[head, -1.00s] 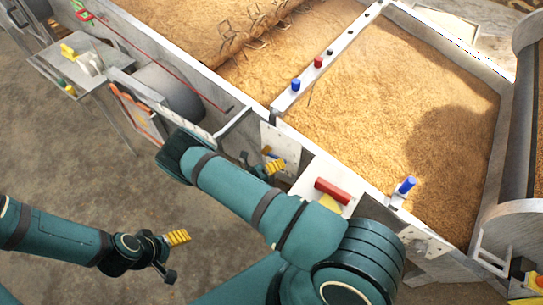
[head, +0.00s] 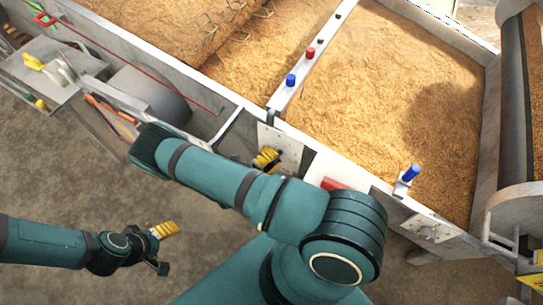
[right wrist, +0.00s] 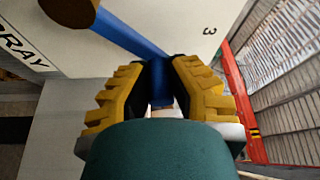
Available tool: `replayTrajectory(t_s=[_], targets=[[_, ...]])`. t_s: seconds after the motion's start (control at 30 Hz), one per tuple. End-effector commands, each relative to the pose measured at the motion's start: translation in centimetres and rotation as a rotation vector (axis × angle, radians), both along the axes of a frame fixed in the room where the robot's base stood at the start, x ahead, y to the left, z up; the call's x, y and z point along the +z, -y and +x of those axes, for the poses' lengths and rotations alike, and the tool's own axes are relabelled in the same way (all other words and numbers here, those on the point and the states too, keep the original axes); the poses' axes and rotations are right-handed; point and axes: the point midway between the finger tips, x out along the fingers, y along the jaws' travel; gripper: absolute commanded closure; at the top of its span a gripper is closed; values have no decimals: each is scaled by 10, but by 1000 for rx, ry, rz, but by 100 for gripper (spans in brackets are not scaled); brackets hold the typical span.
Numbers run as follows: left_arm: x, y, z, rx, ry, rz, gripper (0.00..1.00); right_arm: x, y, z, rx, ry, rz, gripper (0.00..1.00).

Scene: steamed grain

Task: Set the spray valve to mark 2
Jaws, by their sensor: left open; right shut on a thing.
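The spray valve sits on a pale panel (head: 289,143) on the side of the grain trough. In the right wrist view its blue lever (right wrist: 133,38) runs from a brown hub (right wrist: 70,10) down right into my right gripper (right wrist: 159,78). That gripper's yellow fingers are shut on the lever's end. Part of the label, "RAY" (right wrist: 22,45), shows at the left, and a mark "3" (right wrist: 209,30) at the upper right. Mark 2 is not visible. In the head view my right gripper (head: 267,159) is at the panel. My left gripper (head: 160,237) is open and empty over the floor.
Grain (head: 390,90) fills the trough behind the panel. A crossbar (head: 318,55) carries blue and red knobs. Another blue knob (head: 411,173) stands on the trough's near edge. A metal side table (head: 50,80) is at the upper left. Open floor lies around my left gripper.

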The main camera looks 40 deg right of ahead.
Motion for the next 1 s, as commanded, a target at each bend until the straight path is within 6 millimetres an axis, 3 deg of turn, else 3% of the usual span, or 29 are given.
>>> replayTrajectory(t_s=[0.43, 0.47, 0.53, 0.87, 1.0], targets=[[0, 0, 0, 0, 0, 0, 28, 3, 2, -2, -4, -9, -15, 100], [0, 0, 0, 0, 0, 0, 28, 3, 2, -2, -4, -9, -15, 74], [0, 0, 0, 0, 0, 0, 28, 3, 2, -2, -4, -9, -14, 49], [0, 0, 0, 0, 1, 0, 28, 2, 0, -1, 0, -8, -7, 48], [0, 0, 0, 0, 0, 0, 28, 0, -11, 0, 1, -7, -5, 48]])
